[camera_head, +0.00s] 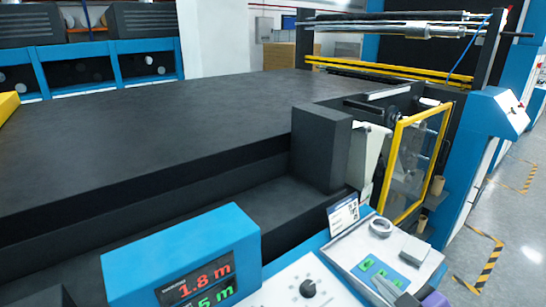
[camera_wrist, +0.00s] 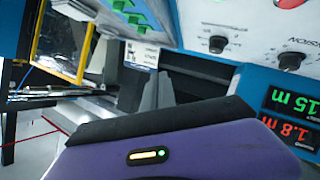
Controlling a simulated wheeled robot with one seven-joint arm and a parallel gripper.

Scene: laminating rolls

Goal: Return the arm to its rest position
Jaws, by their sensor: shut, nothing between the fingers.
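My gripper (camera_wrist: 158,78) shows in the wrist view as two grey fingers close together, with nothing between them. They rise beyond the dark edge of my purple wrist housing.
A blue display box (camera_head: 185,262) and a control panel (camera_head: 300,285) with a knob stand close in front. Behind are a dark block (camera_head: 320,148), a yellow-framed guard (camera_head: 412,165) and a wide black machine bed (camera_head: 170,125). Open floor (camera_head: 515,215) lies at right.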

